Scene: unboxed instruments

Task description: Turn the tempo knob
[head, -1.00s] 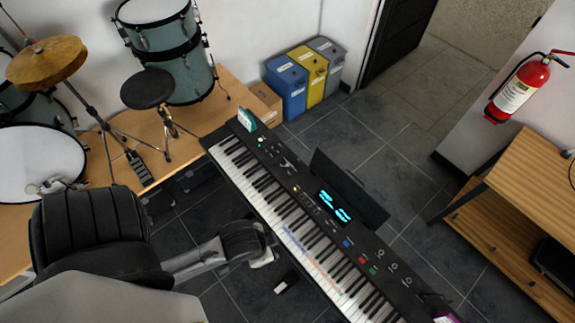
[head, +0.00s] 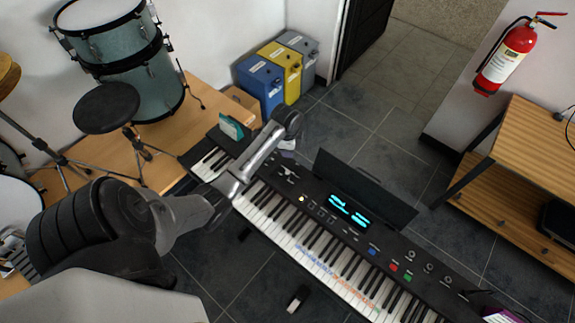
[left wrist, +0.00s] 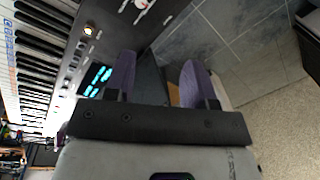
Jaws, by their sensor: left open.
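A black electronic keyboard (head: 330,235) runs diagonally across the head view, with a lit cyan display (head: 349,211). Several round knobs (head: 427,268) lie toward the panel's right end. I cannot read which control is the tempo knob. My left gripper (left wrist: 160,75) is open and empty, its purple fingers apart over the panel's back edge. In the head view the forearm crosses above the keyboard's left part. My right gripper is out of view.
A black music stand panel (head: 365,190) rises behind the display. A teal-and-white card (head: 231,128) stands at the keyboard's left end. Blue, yellow and grey bins (head: 278,70) stand behind. Drums and a stool (head: 106,108) are left; a wooden shelf (head: 520,160) is right.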

